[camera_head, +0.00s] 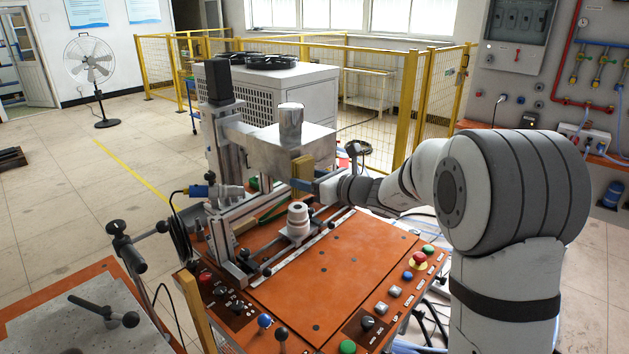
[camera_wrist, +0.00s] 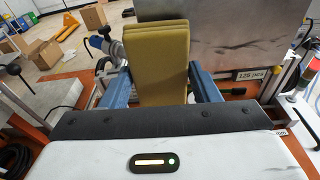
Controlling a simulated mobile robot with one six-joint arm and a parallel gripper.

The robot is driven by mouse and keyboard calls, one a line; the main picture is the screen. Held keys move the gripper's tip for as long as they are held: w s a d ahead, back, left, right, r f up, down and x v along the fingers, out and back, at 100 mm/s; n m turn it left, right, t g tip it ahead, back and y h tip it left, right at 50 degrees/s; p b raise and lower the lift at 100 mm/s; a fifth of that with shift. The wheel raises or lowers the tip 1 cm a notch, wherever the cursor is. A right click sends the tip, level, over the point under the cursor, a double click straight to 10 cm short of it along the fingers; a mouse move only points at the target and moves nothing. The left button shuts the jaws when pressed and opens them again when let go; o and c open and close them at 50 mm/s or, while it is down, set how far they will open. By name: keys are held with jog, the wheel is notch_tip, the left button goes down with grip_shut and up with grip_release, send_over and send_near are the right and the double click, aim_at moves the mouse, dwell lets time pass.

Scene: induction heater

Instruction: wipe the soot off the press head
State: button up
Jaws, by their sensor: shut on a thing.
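My gripper (camera_head: 308,184) is shut on a yellow-tan wiping pad (camera_head: 302,168). In the wrist view the pad (camera_wrist: 160,60) stands upright between my two blue fingers. The press head (camera_head: 285,150) is a grey metal block on the machine's column, with a metal cylinder on top. In the head view the pad is in front of the block's lower front side; I cannot tell if it touches. In the wrist view the press head's face (camera_wrist: 235,45) fills the upper right beyond the pad and carries dark, smoky smudges. The pad hides part of that face.
Buttons and knobs line the table's front edge. A grey column (camera_head: 222,150) rises behind at left. A yellow fence (camera_head: 410,100) stands farther back.

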aim_at(332, 156)
jog(key=shift+w+a, duration=0.35)
jog(key=shift+a, duration=0.1)
jog(key=shift+w+d+r+p, duration=0.1)
jog(key=shift+w+d+p, duration=0.55)
jog(key=shift+w+d, duration=1.05)
jog(key=shift+w+d+f+p, duration=0.1)
jog(key=shift+w+d+p, duration=0.5)
jog(key=shift+w+d, duration=1.05)
jog(key=shift+w+d+r+p, duration=0.1)
jog(key=shift+w+d+p, duration=0.75)
jog(key=shift+w, duration=1.45)
jog(key=shift+d+b, duration=0.3)
jog(key=shift+b, duration=0.05)
